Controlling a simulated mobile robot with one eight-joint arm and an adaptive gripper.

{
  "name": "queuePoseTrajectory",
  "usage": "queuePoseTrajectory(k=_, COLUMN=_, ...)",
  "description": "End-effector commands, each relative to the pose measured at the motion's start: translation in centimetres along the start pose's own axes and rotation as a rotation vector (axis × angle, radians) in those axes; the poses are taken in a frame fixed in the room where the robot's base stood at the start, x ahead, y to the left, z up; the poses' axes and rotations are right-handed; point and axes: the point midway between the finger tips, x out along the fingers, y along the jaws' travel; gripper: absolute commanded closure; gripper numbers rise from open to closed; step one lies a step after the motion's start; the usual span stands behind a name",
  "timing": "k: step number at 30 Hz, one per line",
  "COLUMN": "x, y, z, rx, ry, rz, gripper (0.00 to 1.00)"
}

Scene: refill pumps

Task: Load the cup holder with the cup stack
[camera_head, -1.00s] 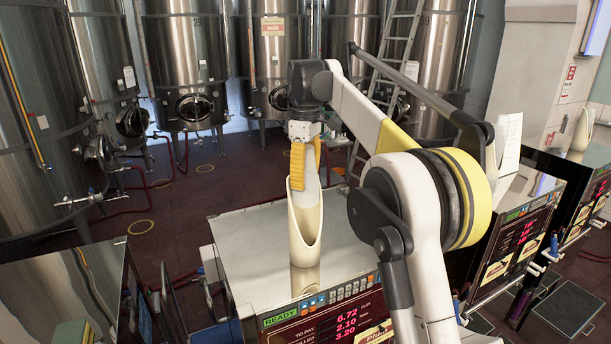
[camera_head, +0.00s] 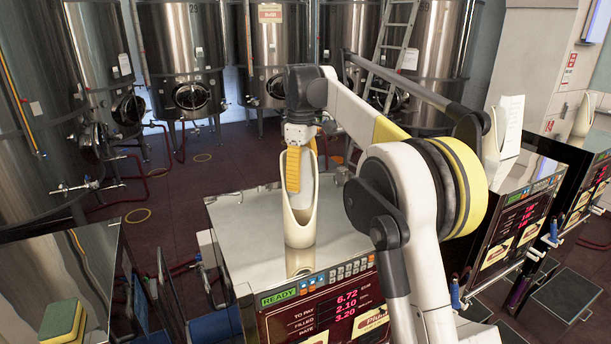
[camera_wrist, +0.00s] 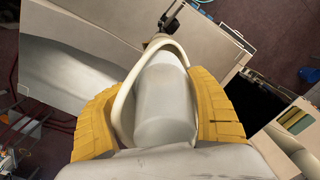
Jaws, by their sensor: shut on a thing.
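The cup holder (camera_head: 299,234) is a cream upright tube with a slanted, open front, standing on the metal top of the middle pump. My gripper (camera_head: 302,160) points down at its mouth, its yellow fingers at the upper part. The fingers are shut on the pale grey cup stack (camera_head: 303,190), which shows within the holder's opening. In the wrist view the cup stack (camera_wrist: 165,105) lies between the two yellow fingers (camera_wrist: 165,118), and the holder's cream rim (camera_wrist: 123,108) arches around it. The stack's lower end is hidden, so I cannot tell whether it rests on the holder's bottom.
The middle pump (camera_head: 240,230) has a lit display on its front. A sponge (camera_head: 62,328) lies on the left unit. Another cream holder (camera_head: 582,117) stands on a pump at the right. Steel tanks (camera_head: 190,60) and a ladder (camera_head: 395,50) stand behind.

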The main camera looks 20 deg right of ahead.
Motion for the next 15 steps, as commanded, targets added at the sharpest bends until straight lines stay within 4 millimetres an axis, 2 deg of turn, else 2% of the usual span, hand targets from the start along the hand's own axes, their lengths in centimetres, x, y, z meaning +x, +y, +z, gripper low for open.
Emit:
queuePoseTrajectory(k=6, x=-0.10, y=0.12, z=0.10, rx=0.001, ry=0.000, rz=0.003, gripper=0.74)
queuePoseTrajectory(k=7, x=-0.13, y=0.12, z=0.11, rx=0.001, ry=0.000, rz=0.003, gripper=0.32)
queuePoseTrajectory(k=9, x=-0.18, y=0.13, z=0.14, rx=0.002, ry=0.000, rz=0.004, gripper=0.11)
queuePoseTrajectory(k=10, x=-0.20, y=0.14, z=0.15, rx=0.002, ry=0.000, rz=0.004, gripper=0.08)
queuePoseTrajectory(k=15, x=-0.28, y=0.15, z=0.18, rx=0.002, ry=0.000, rz=0.005, gripper=0.08)
